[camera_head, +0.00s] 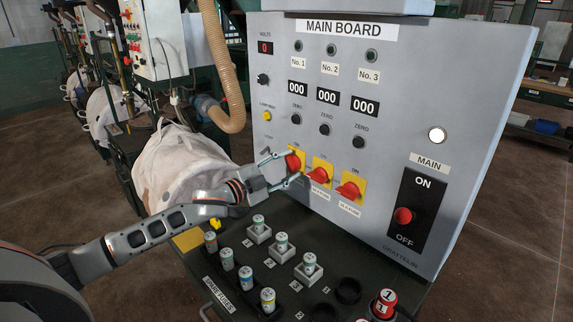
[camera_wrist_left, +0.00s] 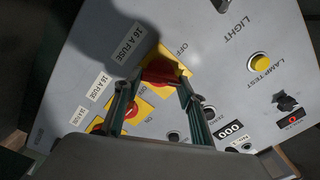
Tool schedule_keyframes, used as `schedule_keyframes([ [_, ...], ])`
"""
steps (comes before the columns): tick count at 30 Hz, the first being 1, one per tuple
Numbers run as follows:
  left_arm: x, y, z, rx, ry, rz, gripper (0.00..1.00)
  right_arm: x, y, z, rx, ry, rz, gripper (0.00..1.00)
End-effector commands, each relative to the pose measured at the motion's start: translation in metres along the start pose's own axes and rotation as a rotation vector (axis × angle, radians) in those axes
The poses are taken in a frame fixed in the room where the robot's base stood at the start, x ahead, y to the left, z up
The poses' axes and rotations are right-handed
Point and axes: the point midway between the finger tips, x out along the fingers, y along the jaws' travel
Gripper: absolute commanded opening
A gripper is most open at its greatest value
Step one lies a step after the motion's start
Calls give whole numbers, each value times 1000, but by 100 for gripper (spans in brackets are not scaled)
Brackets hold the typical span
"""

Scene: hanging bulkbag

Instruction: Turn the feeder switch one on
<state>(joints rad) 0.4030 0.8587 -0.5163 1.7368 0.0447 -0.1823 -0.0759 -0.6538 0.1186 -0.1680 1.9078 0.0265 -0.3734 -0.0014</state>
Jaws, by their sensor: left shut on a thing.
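Feeder switch one is the leftmost red rotary knob on a yellow plate (camera_head: 293,161) on the grey main board, under the No. 1 column. It also shows in the left wrist view as a red knob on its yellow plate (camera_wrist_left: 160,76). My left gripper (camera_head: 284,168) reaches it from the left, and its two fingers are closed on the knob's sides. The fingers partly hide the knob and its markings. Two like red knobs, the second (camera_head: 320,174) and the third (camera_head: 348,190), sit to its right. My right gripper is not in view.
The red MAIN switch (camera_head: 403,216) on its black plate is at the board's right. Below stands a dark bench with several fuses, black sockets and a red fuse (camera_head: 384,304). A white bulk bag (camera_head: 178,165) hangs behind my left arm.

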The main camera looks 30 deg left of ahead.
Motion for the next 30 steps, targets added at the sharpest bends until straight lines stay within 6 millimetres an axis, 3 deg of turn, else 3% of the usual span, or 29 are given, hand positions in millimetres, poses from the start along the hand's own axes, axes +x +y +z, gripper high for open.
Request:
schedule_keyframes([
  [15, 0, 3, -1, 410, 2, 1, 19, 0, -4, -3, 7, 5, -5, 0],
  [30, 0, 4, -1, 537, 3, 1, 19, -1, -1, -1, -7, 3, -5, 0],
])
